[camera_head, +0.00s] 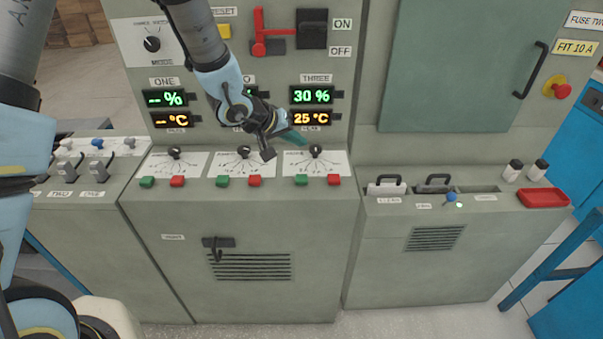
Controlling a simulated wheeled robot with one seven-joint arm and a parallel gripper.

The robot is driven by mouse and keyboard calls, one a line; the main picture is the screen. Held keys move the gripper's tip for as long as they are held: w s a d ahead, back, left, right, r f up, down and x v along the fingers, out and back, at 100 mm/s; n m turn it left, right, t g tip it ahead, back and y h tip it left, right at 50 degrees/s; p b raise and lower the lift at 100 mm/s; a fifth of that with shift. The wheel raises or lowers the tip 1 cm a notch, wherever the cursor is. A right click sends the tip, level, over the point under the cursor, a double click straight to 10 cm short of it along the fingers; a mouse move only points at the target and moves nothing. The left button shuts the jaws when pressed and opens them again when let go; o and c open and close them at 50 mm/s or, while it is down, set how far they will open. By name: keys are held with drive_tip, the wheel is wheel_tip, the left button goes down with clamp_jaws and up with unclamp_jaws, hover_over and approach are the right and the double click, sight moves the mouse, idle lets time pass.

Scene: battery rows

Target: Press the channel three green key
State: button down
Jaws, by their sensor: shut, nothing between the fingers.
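The channel three green key (301,180) is a small green block on the front edge of the sloped console, below the THREE column. The channel three red key (333,180) sits just to its right. My gripper (299,140) is shut and empty. It is above and behind the green key in the picture, in front of the panel by the THREE displays, apart from the key. The THREE displays (312,95) read 30 % and 25 °C. The channel three knob (316,149) stands on its white dial plate, right of my gripper.
Channel two has a green key (222,181) and a red key (255,181); channel one has a green key (147,182) and a red key (177,181). A red lever (259,35) is higher on the panel. A red tray (543,197) lies on the right ledge.

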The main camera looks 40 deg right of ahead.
drive_tip(key=shift+s+d, duration=0.15)
drive_tip(key=shift+f, duration=0.1)
drive_tip(key=b, duration=0.7)
hover_over(299, 180)
wheel_tip(299, 180, down, 7)
drive_tip(key=shift+f, duration=0.1)
drive_tip(key=shift+f+b, duration=0.5)
drive_tip(key=shift+f, duration=0.25)
drive_tip(key=shift+f, duration=0.15)
idle(1.1)
drive_tip(key=shift+f, duration=0.25)
